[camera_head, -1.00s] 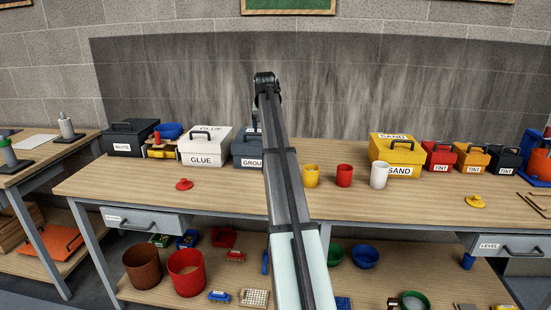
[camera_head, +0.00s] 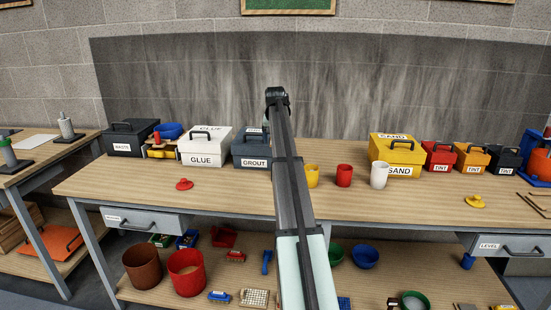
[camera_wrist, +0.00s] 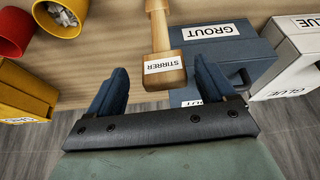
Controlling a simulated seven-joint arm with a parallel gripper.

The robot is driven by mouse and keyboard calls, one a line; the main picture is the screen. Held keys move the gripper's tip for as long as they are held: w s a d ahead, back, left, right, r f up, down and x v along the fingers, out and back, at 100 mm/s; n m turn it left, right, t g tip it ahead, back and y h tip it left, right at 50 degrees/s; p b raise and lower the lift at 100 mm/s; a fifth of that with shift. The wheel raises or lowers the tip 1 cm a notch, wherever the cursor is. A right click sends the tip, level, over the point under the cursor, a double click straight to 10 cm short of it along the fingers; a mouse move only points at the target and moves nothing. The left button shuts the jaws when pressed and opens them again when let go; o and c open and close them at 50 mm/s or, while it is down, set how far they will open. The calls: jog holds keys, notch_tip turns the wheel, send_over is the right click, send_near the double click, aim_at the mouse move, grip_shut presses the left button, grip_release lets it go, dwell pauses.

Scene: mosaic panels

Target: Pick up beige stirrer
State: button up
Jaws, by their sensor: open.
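The beige wooden stirrer (camera_wrist: 160,40) shows in the wrist view, with a narrow shaft and a wider block end labelled STIRRER. My gripper (camera_wrist: 160,82) is open, with its blue fingers apart. The labelled end appears between and just beyond the fingertips, and no contact shows. How far the fingers are above or below it is hard to tell. In the head view I cannot see the stirrer or the fingers; my arm covers that part of the bench.
The dark blue GROUT box (camera_head: 251,148) stands close beside the stirrer, with the white GLUE box (camera_head: 205,147) further left. A yellow cup (camera_head: 312,177), red cup (camera_head: 344,176) and white cup (camera_head: 379,175) stand right of my arm. The bench front (camera_head: 250,205) is clear.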

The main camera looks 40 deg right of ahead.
jog(key=shift+w+x, duration=0.15)
jog(key=shift+x, duration=1.15)
jog(key=shift+w+x, duration=0.1)
jog(key=shift+x, duration=1.15)
jog(key=shift+r, duration=0.1)
jog(key=shift+c, duration=0.4)
jog(key=c, duration=1.3)
jog(key=shift+o, duration=0.2)
